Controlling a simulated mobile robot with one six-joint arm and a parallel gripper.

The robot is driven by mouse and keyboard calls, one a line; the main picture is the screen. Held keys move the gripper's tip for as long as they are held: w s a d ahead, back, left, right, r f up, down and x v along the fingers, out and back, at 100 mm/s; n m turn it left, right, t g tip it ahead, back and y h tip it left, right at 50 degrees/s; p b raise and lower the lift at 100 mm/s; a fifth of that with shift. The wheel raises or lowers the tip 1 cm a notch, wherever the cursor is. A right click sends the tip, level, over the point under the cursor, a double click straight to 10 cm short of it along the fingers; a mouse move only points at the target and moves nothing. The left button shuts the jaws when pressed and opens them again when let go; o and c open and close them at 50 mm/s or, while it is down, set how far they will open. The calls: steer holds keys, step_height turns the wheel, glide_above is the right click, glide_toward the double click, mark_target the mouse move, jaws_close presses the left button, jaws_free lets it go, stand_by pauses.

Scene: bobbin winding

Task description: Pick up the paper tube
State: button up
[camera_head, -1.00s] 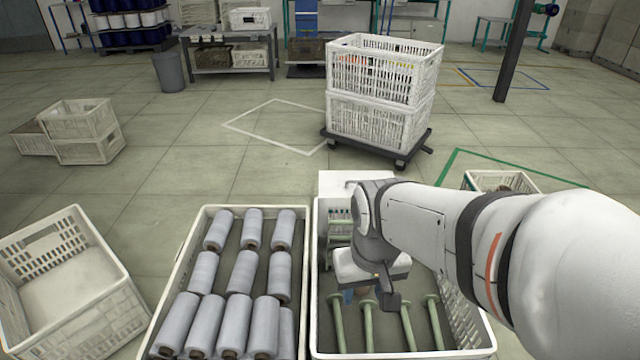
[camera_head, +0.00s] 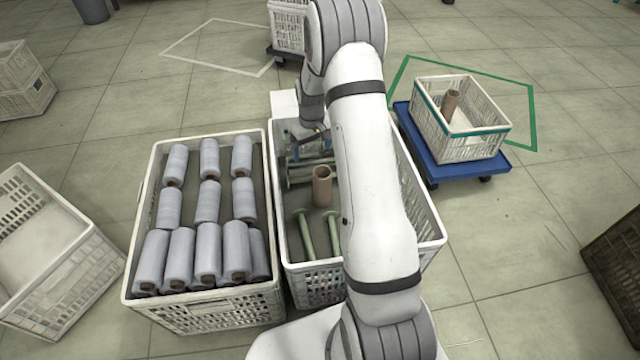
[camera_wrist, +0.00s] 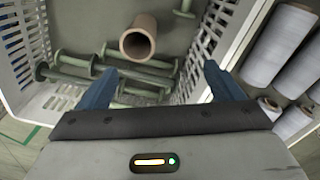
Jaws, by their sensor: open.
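A brown paper tube (camera_head: 321,186) stands upright among green spools (camera_head: 306,236) in the middle white crate (camera_head: 279,232). In the wrist view the hollow tube (camera_wrist: 139,40) shows its open end, just beyond the fingertips and left of the midline between them. My gripper (camera_wrist: 160,72) is open, with two blue fingers apart and nothing between them. In the head view it is over the back part of the same crate, partly hidden by my arm. A second brown tube (camera_head: 449,103) stands in a white crate (camera_head: 461,148) on a blue dolly.
A white crate full of grey-wrapped rolls (camera_head: 209,202) is directly left of the middle crate. An empty white crate (camera_head: 40,262) is at far left. A dark crate (camera_head: 618,262) is at the right edge. Spools (camera_wrist: 130,82) lie around the tube.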

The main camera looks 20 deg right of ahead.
mark_target(319, 170)
steer(key=shift+n, duration=0.3)
steer(key=w+d+f, duration=0.1)
steer(key=f, duration=0.4)
steer(key=w+d+f, duration=0.1)
steer(key=f, duration=0.3)
steer(key=w+d+f, duration=0.1)
steer(key=f, duration=0.4)
steer(key=shift+w+d+f, duration=0.1)
steer(key=shift+d+f, duration=0.1)
steer(key=shift+f, duration=0.1)
steer(key=f, duration=0.1)
steer(key=f+b, duration=0.1)
steer(key=f, duration=0.1)
steer(key=f+b, duration=0.1)
steer(key=f, duration=0.1)
steer(key=shift+s+d+f, duration=0.2)
steer(key=shift+s+d, duration=0.15)
steer(key=shift+d, duration=0.05)
steer(key=shift+r, duration=0.1)
steer(key=shift+c, duration=0.6)
steer(key=c, duration=1)
steer(key=shift+o, duration=0.2)
steer(key=shift+r, duration=0.15)
